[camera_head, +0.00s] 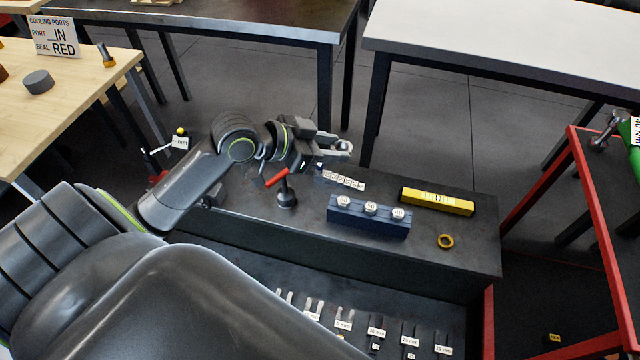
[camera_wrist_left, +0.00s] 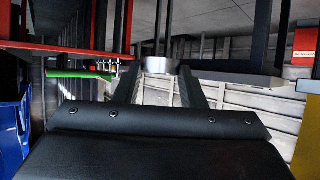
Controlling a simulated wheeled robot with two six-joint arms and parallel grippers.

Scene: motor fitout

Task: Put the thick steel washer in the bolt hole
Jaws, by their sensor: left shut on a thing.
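My left gripper (camera_head: 338,146) is shut on a small silver metal ring, the steel washer (camera_head: 343,145), and holds it up above the back edge of the dark workbench top. In the left wrist view the washer (camera_wrist_left: 158,62) sits between the tips of the two dark fingers (camera_wrist_left: 158,78), seen as a pale metal band. The wrist camera looks past it toward a pale slatted background. I cannot pick out the bolt hole in either view. My right gripper is not in view.
On the dark bench top (camera_head: 300,222) stand a red-handled tool (camera_head: 280,188), a blue block (camera_head: 368,222) with labelled white pieces, a yellow bar (camera_head: 437,201) and a brass ring (camera_head: 445,241). An open drawer with labelled tools lies below. A red frame (camera_head: 603,240) rises at right.

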